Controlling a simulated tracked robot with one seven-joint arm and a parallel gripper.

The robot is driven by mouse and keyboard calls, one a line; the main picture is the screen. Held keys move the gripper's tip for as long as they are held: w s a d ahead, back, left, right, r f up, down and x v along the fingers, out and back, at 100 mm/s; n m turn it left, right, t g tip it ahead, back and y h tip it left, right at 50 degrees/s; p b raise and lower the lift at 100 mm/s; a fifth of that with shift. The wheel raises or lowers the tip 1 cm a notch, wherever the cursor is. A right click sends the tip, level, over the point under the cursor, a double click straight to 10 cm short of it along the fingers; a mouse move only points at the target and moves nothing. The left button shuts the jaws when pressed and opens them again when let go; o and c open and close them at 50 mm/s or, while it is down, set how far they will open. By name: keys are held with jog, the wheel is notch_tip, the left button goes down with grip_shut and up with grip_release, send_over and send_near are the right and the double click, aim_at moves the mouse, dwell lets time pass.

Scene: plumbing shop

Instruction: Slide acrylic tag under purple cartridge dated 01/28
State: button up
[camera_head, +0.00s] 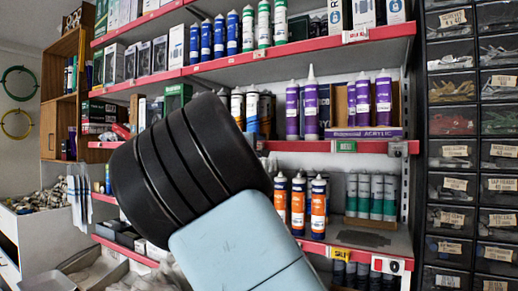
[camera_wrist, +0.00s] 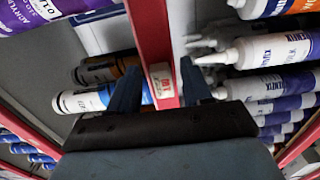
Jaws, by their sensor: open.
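A purple box (camera_head: 365,132) marked ACRYLIC sits below the right pair. A small green tag (camera_head: 345,146) is on the shelf's red front edge below them. My gripper (camera_wrist: 160,88) is open in the wrist view; its dark fingers stand either side of a red shelf edge. A pale tag (camera_wrist: 162,80) with a red mark lies between them; I cannot tell which tag it is. My arm hides the gripper in the head view.
Orange cartridges (camera_head: 298,205) and green-and-grey ones (camera_head: 376,196) stand on the lower shelf. White-and-purple cartridges (camera_wrist: 268,50) lie close to the right finger in the wrist view. Another tag (camera_head: 397,150) is further right on the edge. Drawer bins (camera_head: 452,122) stand at right.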

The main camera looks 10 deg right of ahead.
grip_shut()
dwell(0.4)
jog(key=shift+f, duration=0.1)
